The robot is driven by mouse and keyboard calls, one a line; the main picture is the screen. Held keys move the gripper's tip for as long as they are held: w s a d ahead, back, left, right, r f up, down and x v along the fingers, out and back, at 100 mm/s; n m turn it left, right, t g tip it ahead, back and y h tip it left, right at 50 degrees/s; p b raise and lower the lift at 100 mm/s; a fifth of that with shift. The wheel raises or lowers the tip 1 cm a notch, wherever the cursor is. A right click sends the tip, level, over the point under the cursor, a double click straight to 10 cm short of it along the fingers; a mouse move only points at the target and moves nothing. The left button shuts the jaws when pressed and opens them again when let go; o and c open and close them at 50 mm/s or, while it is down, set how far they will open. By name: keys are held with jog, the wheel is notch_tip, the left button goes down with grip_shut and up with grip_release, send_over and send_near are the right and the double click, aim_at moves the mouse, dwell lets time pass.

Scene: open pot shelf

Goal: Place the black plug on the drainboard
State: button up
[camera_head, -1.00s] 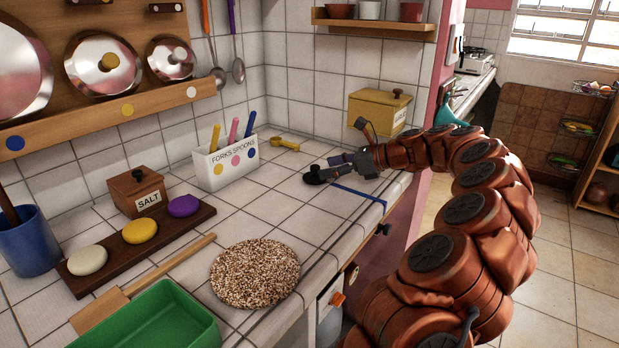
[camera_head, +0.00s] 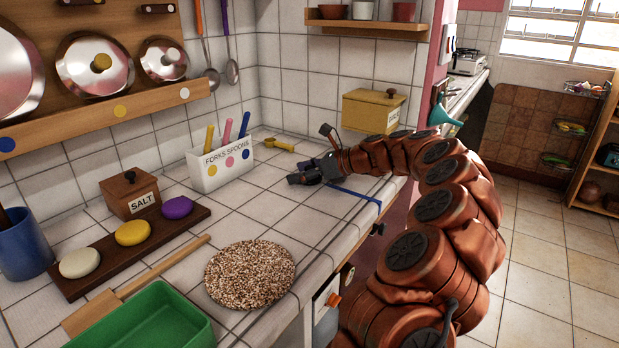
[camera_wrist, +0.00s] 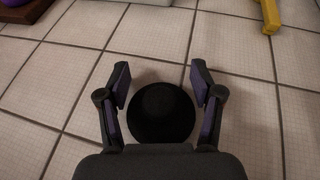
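The black plug (camera_wrist: 160,110) is a dark round disc on the white tiles in the wrist view. My gripper (camera_wrist: 160,71) is open, with one finger on each side of the plug and a small gap at both sides. In the head view my gripper (camera_head: 296,179) is low over the far part of the counter, and I cannot make out the plug apart from the dark fingers. I cannot tell for certain which thing is the drainboard.
A blue strip (camera_head: 355,195) crosses the counter beside my gripper. A yellow scoop (camera_head: 280,145), cutlery holder (camera_head: 222,168) and yellow box (camera_head: 372,111) stand behind. A speckled round mat (camera_head: 249,274), green tray (camera_head: 147,322) and wooden board with coloured discs (camera_head: 72,281) lie nearer. Bare tiles lie between.

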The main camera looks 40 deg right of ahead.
grip_shut()
dwell(0.3)
dwell(0.3)
